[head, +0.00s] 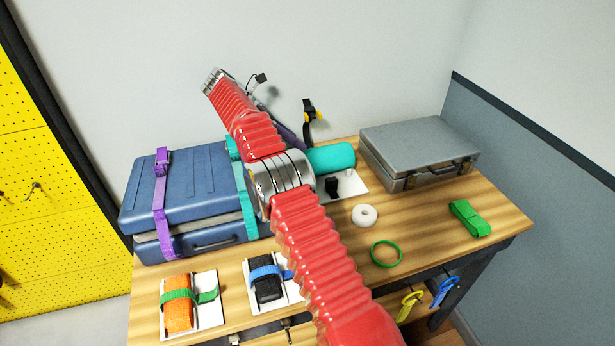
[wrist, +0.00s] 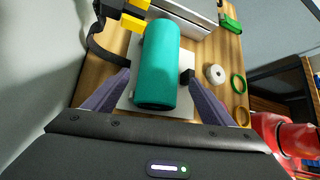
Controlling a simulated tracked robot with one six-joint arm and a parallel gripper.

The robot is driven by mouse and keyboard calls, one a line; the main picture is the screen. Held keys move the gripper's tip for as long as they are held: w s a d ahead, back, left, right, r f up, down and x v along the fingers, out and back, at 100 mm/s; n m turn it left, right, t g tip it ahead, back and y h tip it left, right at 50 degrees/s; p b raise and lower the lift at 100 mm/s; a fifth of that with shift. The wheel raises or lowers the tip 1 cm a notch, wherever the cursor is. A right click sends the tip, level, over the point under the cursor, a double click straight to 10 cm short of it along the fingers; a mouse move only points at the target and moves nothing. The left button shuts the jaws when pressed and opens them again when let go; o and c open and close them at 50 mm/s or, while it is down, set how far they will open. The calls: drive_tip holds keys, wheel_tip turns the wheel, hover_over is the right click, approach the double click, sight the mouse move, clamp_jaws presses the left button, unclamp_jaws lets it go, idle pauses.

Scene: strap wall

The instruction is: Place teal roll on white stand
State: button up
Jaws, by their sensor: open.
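The teal roll (head: 331,158) lies on its side over a white plate (head: 352,187), which I take as the white stand. Whether it rests fully on the plate cannot be told. In the wrist view the teal roll (wrist: 156,66) lies lengthwise between the two purple-grey fingers of my gripper (wrist: 158,82), with a gap on each side. The white plate (wrist: 128,96) shows beneath and beside it. A small black block (wrist: 187,76) stands on the plate right of the roll. My gripper is open. In the head view my arm hides most of the gripper and the roll's left end.
A blue case (head: 195,190) with purple and teal straps stands left, a grey case (head: 418,150) right. A black-and-yellow strap piece (head: 310,112) stands behind the roll. A white ring (head: 364,215), green ring (head: 386,254) and green folded strap (head: 469,218) lie in front and right.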

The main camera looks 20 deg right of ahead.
drive_tip(key=s+r+m+t+y, duration=0.2)
drive_tip(key=s+r+m, duration=0.3)
drive_tip(key=r, duration=0.7)
drive_tip(key=s+a+r+m+t+y, duration=0.1)
drive_tip(key=s+r+m+t+y, duration=0.25)
drive_tip(key=s, duration=1.05)
drive_tip(key=s+a+f+m+t+y, duration=0.1)
drive_tip(key=s+m, duration=0.4)
drive_tip(key=s, duration=0.7)
drive_tip(key=s+a+f+m+t+y, duration=0.2)
drive_tip(key=s+a+f+m, duration=0.2)
drive_tip(key=s, duration=0.9)
drive_tip(key=shift+s+f+m, duration=0.15)
drive_tip(key=shift+f+m, duration=0.55)
drive_tip(key=shift+m, duration=0.15)
drive_tip(key=shift+y, duration=0.25)
drive_tip(key=shift+c, duration=0.4)
